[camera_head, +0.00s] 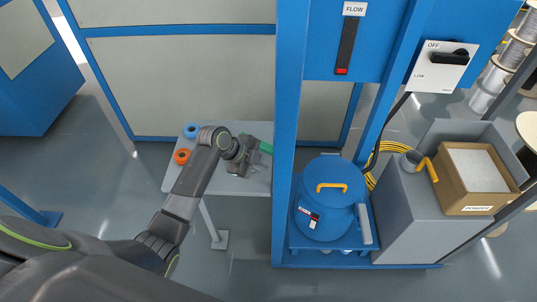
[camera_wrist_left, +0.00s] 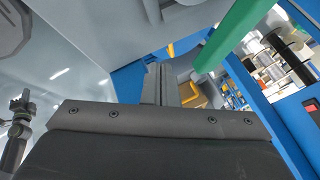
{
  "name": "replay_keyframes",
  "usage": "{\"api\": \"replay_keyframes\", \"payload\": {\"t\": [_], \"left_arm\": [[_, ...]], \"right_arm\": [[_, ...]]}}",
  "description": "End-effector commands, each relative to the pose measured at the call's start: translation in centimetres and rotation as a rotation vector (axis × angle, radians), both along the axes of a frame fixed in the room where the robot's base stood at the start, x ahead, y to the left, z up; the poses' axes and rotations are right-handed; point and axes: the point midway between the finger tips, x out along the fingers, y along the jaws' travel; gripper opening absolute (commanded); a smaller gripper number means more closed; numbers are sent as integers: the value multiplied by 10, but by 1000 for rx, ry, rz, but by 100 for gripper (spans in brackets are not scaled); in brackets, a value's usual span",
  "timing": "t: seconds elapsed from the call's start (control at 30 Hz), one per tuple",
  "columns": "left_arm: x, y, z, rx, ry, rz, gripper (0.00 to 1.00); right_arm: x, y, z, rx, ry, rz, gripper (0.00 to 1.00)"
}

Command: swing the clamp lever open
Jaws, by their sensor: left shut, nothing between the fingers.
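A green bar (camera_head: 265,147) shows at the right end of the small grey table (camera_head: 225,188), partly cut off by the blue post. It looks like the clamp lever's handle, but its mount is not clear. In the left wrist view the green bar (camera_wrist_left: 230,35) runs diagonally at the upper right, beside the fingers and apart from them in the picture. My left gripper (camera_head: 241,166) is over the table, just left of the green bar. Its fingers (camera_wrist_left: 160,85) are shut with nothing between them. My right gripper is in neither view.
The blue post (camera_head: 290,130) stands close on the right. Beyond it are a blue drum (camera_head: 325,205) and a cardboard box (camera_head: 447,190).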

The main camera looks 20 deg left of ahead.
Motion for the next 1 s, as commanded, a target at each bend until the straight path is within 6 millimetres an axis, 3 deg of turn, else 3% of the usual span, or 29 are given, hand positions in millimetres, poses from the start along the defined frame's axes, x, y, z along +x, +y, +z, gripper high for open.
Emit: {"api": "replay_keyframes", "payload": {"t": [0.2,0.4,1.0], "left_arm": [[26,-7,0,1,-1,0,0],[37,-10,-1,1,0,0,0],[42,-12,-2,-1,-1,20,0]], "right_arm": [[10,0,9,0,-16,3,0],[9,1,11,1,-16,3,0],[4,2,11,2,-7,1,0]]}}
